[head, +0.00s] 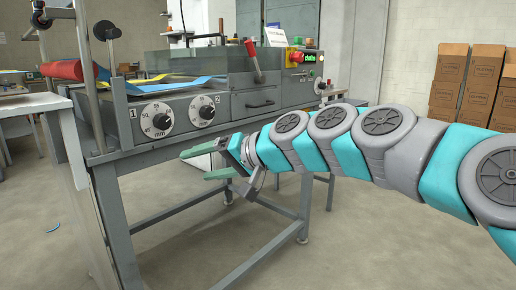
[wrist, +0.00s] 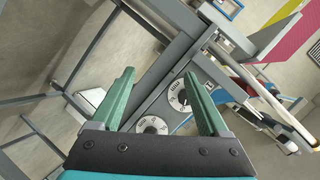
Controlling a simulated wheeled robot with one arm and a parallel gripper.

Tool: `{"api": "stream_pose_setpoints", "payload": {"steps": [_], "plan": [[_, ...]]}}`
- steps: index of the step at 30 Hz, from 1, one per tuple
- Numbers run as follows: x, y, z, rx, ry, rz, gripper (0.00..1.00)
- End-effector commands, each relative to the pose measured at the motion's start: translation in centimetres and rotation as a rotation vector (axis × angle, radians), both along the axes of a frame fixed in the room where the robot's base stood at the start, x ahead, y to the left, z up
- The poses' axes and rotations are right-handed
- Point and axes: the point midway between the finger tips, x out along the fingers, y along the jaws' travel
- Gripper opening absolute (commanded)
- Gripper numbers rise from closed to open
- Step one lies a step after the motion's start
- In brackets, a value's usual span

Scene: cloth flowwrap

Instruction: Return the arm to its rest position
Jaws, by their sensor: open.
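My gripper (head: 196,164) is at the end of my arm, which reaches in from the right in the head view. Its two green fingers are spread apart, with nothing between them. It is in front of the grey machine's (head: 222,125) lower front edge, below the dials. In the wrist view the open fingers (wrist: 160,95) frame the machine's two round dials (wrist: 153,125), which lie beyond them.
The machine stands on a grey metal frame (head: 262,250). A red roll (head: 62,69) and blue cloth (head: 185,84) are on it. A white table (head: 30,104) stands at left. Cardboard boxes (head: 452,82) are stacked at the back right. The floor (head: 400,250) at front right is clear.

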Motion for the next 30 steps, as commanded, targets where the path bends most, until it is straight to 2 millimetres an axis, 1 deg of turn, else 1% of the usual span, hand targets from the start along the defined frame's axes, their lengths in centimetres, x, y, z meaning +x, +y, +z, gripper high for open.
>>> {"api": "stream_pose_setpoints", "payload": {"steps": [1, 2, 3, 5, 6, 8, 9, 11, 12, 14, 15, 17, 18, 21, 24, 27, 30], "plan": [[-2.6, -0.8, -2.2, -0.098, 0.011, 0.025, 0.78], [-4.1, -1.3, -3.7, -0.153, 0.024, 0.043, 0.78], [-5.8, -2.2, -5.6, -0.227, 0.040, 0.060, 0.78], [-8.4, -3.7, -8.7, -0.334, 0.076, 0.079, 0.78], [-10.0, -5.0, -10.5, -0.401, 0.102, 0.088, 0.78], [-12.3, -7.1, -13.3, -0.498, 0.147, 0.094, 0.78], [-13.8, -8.7, -15.0, -0.560, 0.182, 0.096, 0.78], [-16.1, -11.1, -17.5, -0.648, 0.240, 0.093, 0.78], [-17.7, -12.9, -18.9, -0.705, 0.279, 0.089, 0.78], [-20.2, -15.6, -21.0, -0.785, 0.347, 0.080, 0.78], [-21.8, -17.3, -22.3, -0.832, 0.393, 0.073, 0.78], [-24.2, -19.8, -23.8, -0.897, 0.463, 0.059, 0.78], [-25.8, -21.3, -24.6, -0.933, 0.507, 0.050, 0.78], [-29.1, -24.3, -26.1, -1.003, 0.606, 0.028, 0.78], [-31.5, -26.2, -26.9, -1.044, 0.677, 0.014, 0.78], [-32.6, -27.1, -27.2, -1.063, 0.708, 0.005, 0.78], [-32.9, -27.3, -27.3, -1.068, 0.717, 0.002, 0.78]]}}
